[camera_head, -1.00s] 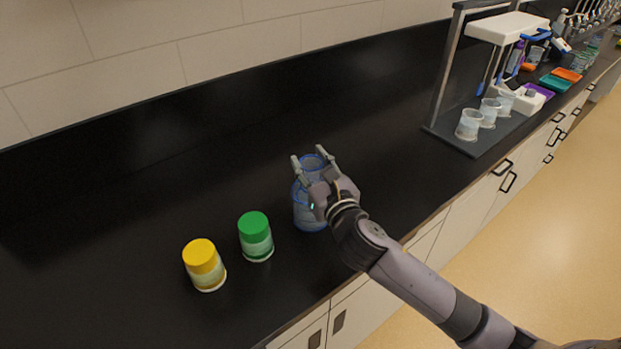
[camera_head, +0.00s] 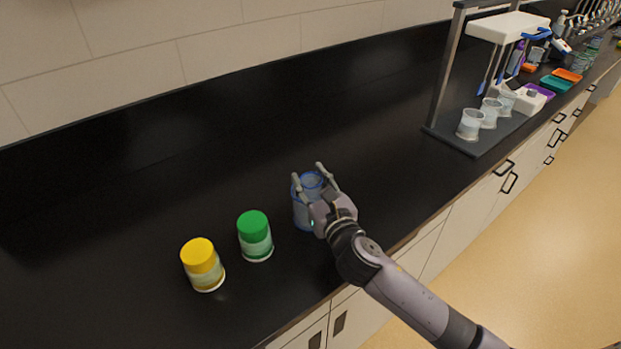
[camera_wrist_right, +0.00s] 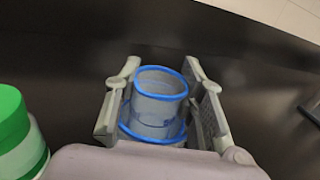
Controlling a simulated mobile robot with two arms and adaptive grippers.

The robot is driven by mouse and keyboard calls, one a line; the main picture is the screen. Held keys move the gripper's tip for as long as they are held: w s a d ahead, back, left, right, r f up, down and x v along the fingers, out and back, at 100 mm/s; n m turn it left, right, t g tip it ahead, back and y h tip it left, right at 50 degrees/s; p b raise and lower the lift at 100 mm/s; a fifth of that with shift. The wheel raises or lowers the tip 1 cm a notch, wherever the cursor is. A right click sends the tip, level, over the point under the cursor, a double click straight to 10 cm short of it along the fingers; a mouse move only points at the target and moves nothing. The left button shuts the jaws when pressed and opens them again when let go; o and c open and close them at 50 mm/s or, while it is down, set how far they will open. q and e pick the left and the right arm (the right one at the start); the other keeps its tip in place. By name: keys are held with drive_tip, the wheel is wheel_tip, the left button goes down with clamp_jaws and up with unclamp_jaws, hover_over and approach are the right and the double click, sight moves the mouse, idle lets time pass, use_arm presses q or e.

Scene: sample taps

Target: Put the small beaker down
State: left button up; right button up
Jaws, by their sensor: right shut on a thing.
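The small beaker (camera_head: 311,180) is clear with a blue rim and stands upright between the fingers of my right gripper (camera_head: 309,181). In the right wrist view the fingers flank the small beaker (camera_wrist_right: 160,105) on both sides. A second, wider blue-rimmed vessel (camera_head: 301,218) shows below it on the black counter, partly hidden by my gripper. Its blue rim (camera_wrist_right: 126,132) also shows in the right wrist view. The small beaker's lower part overlaps this vessel; I cannot tell whether it rests inside it. My left gripper is not in view.
A green-capped jar (camera_head: 255,237) stands just left of the vessel, and a yellow-capped jar (camera_head: 203,266) stands farther left. A rack (camera_head: 472,143) with several beakers stands at the back right. The counter (camera_head: 150,190) behind is clear.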

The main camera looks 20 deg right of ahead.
drive_tip(key=o, duration=0.8)
drive_tip(key=shift+r, duration=0.1)
drive_tip(key=shift+r, duration=0.35)
drive_tip(key=shift+s+r+p, duration=0.15)
drive_tip(key=shift+r+p, duration=0.05)
drive_tip(key=shift+p, duration=0.1)
drive_tip(key=shift+s+d+b, duration=0.2)
drive_tip(key=shift+s+b, duration=0.15)
drive_tip(key=shift+s, duration=1.6)
drive_tip(key=shift+s+d+b, duration=0.15)
drive_tip(key=shift+s+b, duration=0.2)
drive_tip(key=shift+s, duration=1.6)
drive_tip(key=shift+s+d+b, duration=0.2)
drive_tip(key=shift+s+b, duration=0.15)
drive_tip(key=shift+s, duration=1.6)
drive_tip(key=shift+f, duration=0.1)
